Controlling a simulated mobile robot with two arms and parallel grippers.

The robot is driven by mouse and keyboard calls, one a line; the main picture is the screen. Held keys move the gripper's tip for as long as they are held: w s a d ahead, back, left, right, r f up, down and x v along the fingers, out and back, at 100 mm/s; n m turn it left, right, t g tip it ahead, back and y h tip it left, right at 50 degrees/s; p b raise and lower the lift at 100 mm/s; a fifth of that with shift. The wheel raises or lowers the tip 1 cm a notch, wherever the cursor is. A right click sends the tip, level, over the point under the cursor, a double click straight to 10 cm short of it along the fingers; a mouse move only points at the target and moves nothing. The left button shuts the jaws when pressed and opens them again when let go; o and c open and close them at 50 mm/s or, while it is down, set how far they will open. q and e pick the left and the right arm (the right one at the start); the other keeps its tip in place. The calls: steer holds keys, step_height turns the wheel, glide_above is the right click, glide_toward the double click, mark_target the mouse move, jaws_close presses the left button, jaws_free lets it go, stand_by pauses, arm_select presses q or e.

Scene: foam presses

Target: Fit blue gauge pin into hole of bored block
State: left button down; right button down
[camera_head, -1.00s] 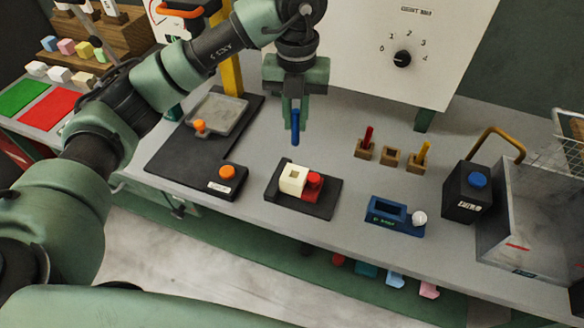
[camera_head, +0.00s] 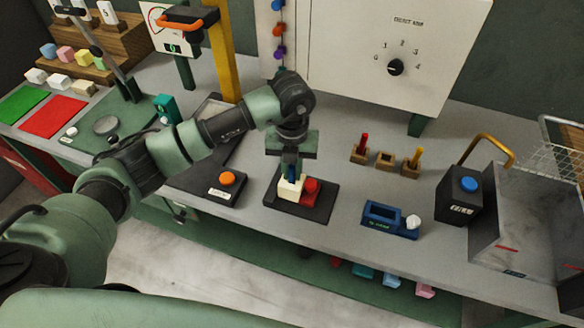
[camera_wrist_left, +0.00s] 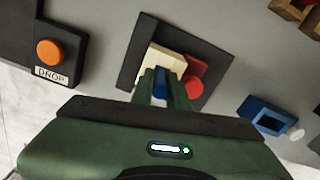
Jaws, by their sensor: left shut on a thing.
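The bored block is cream-coloured (camera_head: 289,190) and sits on a dark base plate (camera_head: 313,213) beside a red round-topped part (camera_head: 310,186). My left gripper (camera_head: 292,171) is directly above the block, pointing down, shut on the blue gauge pin (camera_head: 291,174). The pin looks upright, its lower end at the block's top. The fingers hide the hole, so I cannot tell whether the tip is in it. In the left wrist view the pin (camera_wrist_left: 161,84) shows between the fingers, in front of the cream block (camera_wrist_left: 165,64). My right gripper is not in view.
A black box with an orange button (camera_head: 227,179) stands left of the plate. A blue fixture (camera_head: 382,224) with a white knob is to the right. Small wooden holders (camera_head: 385,159) with red and yellow pins stand behind, right. Grey bench is clear between them.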

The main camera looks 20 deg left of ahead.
arm_select(q)
steer(key=shift+f, duration=0.2)
steer(key=c, duration=1.4)
jaws_free()
steer(key=shift+r, duration=0.1)
steer(key=shift+o, duration=0.2)
